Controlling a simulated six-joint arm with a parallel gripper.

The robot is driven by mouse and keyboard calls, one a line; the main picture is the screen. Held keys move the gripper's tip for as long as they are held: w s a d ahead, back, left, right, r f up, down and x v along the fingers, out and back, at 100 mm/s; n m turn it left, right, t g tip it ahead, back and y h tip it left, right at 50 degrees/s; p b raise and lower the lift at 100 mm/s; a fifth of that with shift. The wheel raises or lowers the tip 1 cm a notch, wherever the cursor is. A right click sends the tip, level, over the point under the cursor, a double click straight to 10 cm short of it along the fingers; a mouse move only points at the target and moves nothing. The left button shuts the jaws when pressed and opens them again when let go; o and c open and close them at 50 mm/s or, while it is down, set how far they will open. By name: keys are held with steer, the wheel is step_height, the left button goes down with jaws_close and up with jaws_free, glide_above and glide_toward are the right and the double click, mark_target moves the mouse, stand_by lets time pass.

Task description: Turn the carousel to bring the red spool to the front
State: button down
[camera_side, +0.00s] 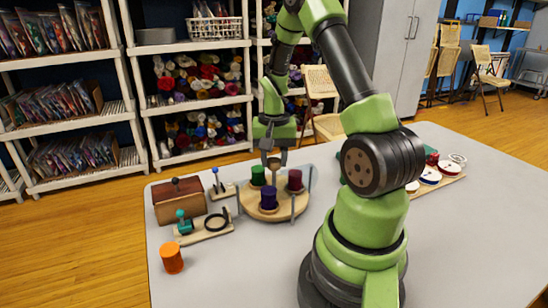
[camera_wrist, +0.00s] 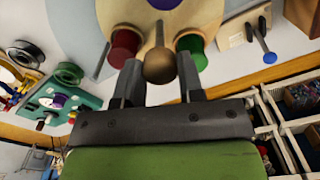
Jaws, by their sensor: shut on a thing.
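The round wooden carousel (camera_side: 262,214) stands on the table and carries a green spool (camera_side: 258,175) at left, a purple spool (camera_side: 268,198) nearest the side camera and a dark red spool (camera_side: 295,180) at right. My gripper (camera_side: 274,152) is at the carousel's far side, shut on a brown round knob (camera_wrist: 160,67). In the wrist view the red spool (camera_wrist: 125,45) is left of the knob and the green spool (camera_wrist: 190,48) right of it. The purple spool (camera_wrist: 165,3) is cut off at the top edge.
Thin grey posts (camera_side: 238,200) stand around the carousel. A wooden box (camera_side: 180,202), a blue-knobbed lever (camera_side: 217,183), a teal-handled board (camera_side: 202,230) and an orange cylinder (camera_side: 172,258) are at left. A board with white and red round pieces (camera_side: 432,176) is at right.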

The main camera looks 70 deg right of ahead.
steer(key=shift+n, duration=9.8)
steer(key=c, duration=0.7)
jaws_free()
steer(key=shift+c, duration=0.2)
step_height(320, 180, up, 10)
